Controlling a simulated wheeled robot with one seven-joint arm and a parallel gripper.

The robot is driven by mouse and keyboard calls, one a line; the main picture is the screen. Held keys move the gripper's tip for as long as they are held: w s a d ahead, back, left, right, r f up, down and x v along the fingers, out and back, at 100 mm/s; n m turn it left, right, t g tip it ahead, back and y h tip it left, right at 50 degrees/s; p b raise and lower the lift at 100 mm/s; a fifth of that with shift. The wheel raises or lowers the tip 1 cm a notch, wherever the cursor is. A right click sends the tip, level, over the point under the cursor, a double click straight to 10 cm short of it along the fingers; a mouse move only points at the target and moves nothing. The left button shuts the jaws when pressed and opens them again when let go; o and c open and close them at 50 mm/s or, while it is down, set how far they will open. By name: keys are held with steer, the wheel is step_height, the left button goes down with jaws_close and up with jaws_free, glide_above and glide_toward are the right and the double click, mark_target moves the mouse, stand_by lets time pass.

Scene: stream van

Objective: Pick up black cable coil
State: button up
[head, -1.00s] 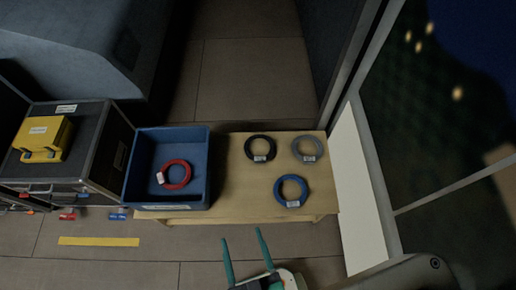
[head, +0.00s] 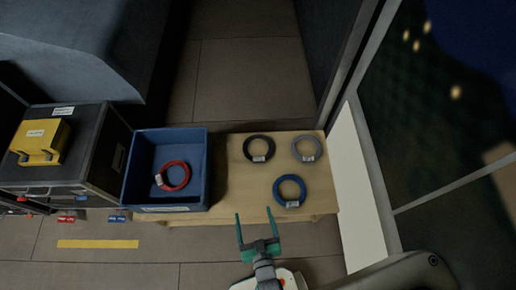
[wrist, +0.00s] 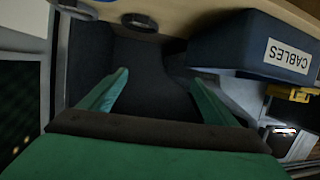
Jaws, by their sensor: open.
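The black cable coil (head: 259,149) lies flat on the wooden table, near its back edge, with a white tag on its front. My gripper (head: 255,212) is open and empty, with two green fingers at the table's front edge, short of the coil. In the wrist view my green fingers (wrist: 158,85) are spread wide with nothing between them. A dark coil with a tag (wrist: 140,22) shows at the top of the wrist view, beyond the fingertips.
A grey coil (head: 307,149) and a blue coil (head: 290,191) lie on the table (head: 240,185), right of the black one. A blue bin (head: 128,180) holding a red coil (head: 173,176) stands at left. A window wall is on the right.

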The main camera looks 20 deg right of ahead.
steer(key=m+g+h, duration=0.1)
steer(key=m+h, duration=0.1)
glide_toward(259, 162)
steer(key=x, duration=0.3)
steer(key=shift+w+d+f, duration=0.1)
steer(key=shift+d+f, duration=0.15)
steer(key=shift+f, duration=0.1)
steer(key=shift+w+a, duration=0.15)
steer(key=shift+w, duration=0.4)
steer(key=shift+x, duration=1.2)
steer(key=shift+w+d, duration=0.15)
steer(key=shift+d, duration=0.1)
steer(key=shift+w+f, duration=0.3)
steer(key=shift+w, duration=0.25)
